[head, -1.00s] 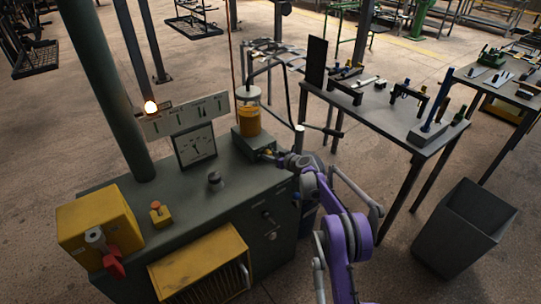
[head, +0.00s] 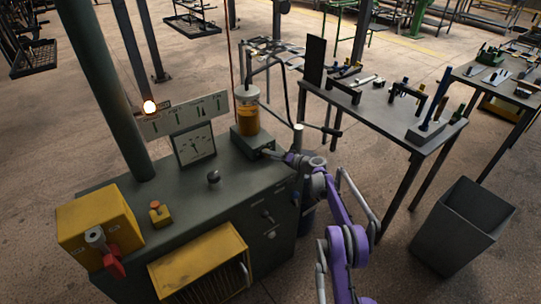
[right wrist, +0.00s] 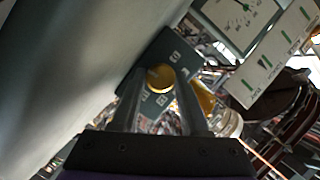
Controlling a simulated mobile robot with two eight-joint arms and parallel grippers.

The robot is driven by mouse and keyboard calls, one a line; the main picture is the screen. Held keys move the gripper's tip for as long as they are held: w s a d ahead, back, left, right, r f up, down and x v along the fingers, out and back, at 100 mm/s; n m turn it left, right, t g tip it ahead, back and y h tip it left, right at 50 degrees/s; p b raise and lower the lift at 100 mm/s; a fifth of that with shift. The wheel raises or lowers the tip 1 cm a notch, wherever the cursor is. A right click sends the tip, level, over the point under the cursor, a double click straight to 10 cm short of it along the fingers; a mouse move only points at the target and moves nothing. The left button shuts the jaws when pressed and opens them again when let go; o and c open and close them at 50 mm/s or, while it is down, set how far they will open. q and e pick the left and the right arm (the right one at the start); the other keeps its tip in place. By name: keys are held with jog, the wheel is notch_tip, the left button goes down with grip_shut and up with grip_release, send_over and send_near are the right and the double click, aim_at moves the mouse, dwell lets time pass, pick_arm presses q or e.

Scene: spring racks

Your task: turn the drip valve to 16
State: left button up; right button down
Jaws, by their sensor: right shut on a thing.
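The drip valve is a round brass-yellow knob (right wrist: 160,77) on the face of a dark box (right wrist: 150,102) with small pale marks around it, too blurred to read. In the head view the box (head: 247,146) sits under a clear oil jar (head: 248,117) with amber liquid, at the back right corner of the green cabinet. My right gripper (head: 267,153) is at the box's front face and hides the knob there. In the right wrist view its two fingers (right wrist: 161,84) are on either side of the knob, shut on it. My left gripper is not in view.
The cabinet top (head: 195,237) bears a dial gauge (head: 195,144), a black knob (head: 213,177), an orange button (head: 158,213) and a yellow box (head: 98,225) with a red lever. A lit lamp (head: 150,107) is behind. A workbench (head: 385,112) and grey bin (head: 463,228) stand right.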

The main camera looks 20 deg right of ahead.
jog(key=shift+m, duration=0.5)
jog(key=shift+y, duration=0.4)
jog(key=shift+c, duration=2.1)
grip_release()
